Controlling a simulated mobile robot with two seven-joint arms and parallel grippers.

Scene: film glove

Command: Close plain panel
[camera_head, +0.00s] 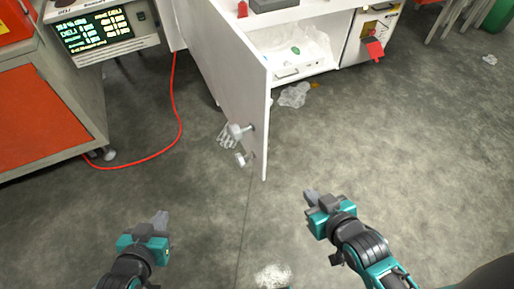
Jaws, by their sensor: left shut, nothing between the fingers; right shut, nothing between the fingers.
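The plain panel (225,70) is a white cabinet door. My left gripper (158,220) is shut and empty over the floor, to the lower left of the door. My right gripper (311,195) is shut and empty over the floor, to the lower right of the door's free end. Neither gripper touches the door.
A crumpled clear film (294,95) lies on the floor before the cabinet. A pale glove-like thing (227,136) shows beside the knobs. A red cable (178,100) runs along the floor at left, by a grey cart (75,95) with an orange panel.

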